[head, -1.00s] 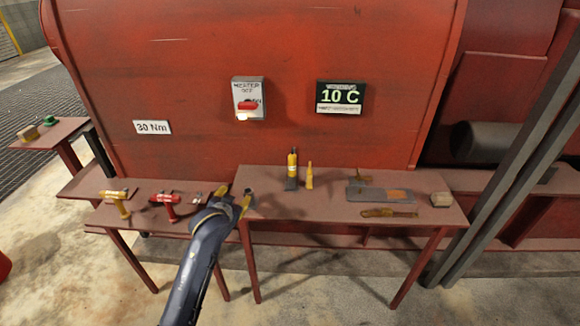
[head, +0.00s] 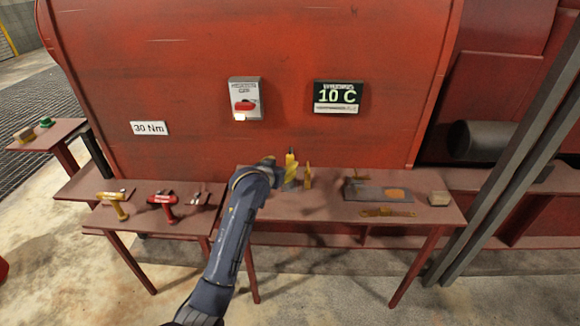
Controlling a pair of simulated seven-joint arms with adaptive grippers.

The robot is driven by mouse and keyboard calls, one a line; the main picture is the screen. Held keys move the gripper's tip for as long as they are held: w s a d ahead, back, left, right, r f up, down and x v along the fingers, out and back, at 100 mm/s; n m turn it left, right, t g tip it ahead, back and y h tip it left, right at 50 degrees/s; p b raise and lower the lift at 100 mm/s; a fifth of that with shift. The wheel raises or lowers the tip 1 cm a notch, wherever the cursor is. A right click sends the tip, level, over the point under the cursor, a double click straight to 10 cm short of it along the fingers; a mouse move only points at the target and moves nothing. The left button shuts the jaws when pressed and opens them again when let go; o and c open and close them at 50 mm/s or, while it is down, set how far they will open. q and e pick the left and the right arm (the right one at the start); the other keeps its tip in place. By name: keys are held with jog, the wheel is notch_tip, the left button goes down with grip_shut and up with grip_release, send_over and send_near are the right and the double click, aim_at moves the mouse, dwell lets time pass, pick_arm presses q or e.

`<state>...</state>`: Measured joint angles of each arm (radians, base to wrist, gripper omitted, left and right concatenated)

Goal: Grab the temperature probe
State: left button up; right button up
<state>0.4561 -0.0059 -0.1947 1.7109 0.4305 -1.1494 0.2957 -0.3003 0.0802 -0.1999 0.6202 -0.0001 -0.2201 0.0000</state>
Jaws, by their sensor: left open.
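A yellow upright tool with a dark base (head: 290,158) stands on the middle bench, mostly hidden by my left gripper. A slimmer yellow pointed item (head: 308,177) stands just right of it. I cannot tell for sure which of these is the temperature probe. My left gripper (head: 288,176) is open, with its yellow fingers at the dark-based tool. Whether they touch it is hidden. My right gripper is out of view.
The bench (head: 330,213) also holds a dark plate (head: 372,193), a brown flat tool (head: 388,212) and a tan block (head: 438,198). The left bench holds a yellow-handled tool (head: 114,203) and a red-handled tool (head: 164,203). A red casing (head: 200,60) rises behind.

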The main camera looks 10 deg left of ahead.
aim_at(288, 161)
pick_arm(q)
jog(key=shift+x, duration=4.3)
jog(key=shift+s, duration=0.1)
grip_shut()
